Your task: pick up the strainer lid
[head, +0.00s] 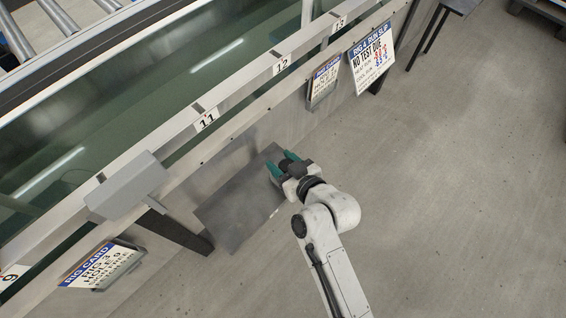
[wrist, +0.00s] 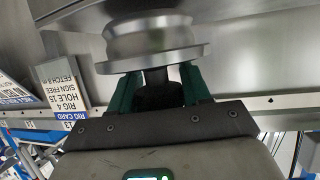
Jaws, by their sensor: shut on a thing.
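The strainer lid (wrist: 150,61) shows in the wrist view as a round, shiny metal disc with a dark stem and knob. My gripper (wrist: 160,90) has its two green fingers shut on either side of that dark knob. A narrower grooved round metal part (wrist: 150,35) shows directly beyond the disc; I cannot tell if it is one piece with the lid. In the head view my gripper (head: 284,166) is over the right corner of a grey plate. A dark piece shows between its fingers there, and the disc is hidden.
The dark grey plate (head: 235,212) lies beside a long trough (head: 130,135) with a metal rim and numbered tags. A grey box (head: 128,186) stands on the rim. Rig cards (head: 323,80) and a sign (head: 372,58) hang along the side.

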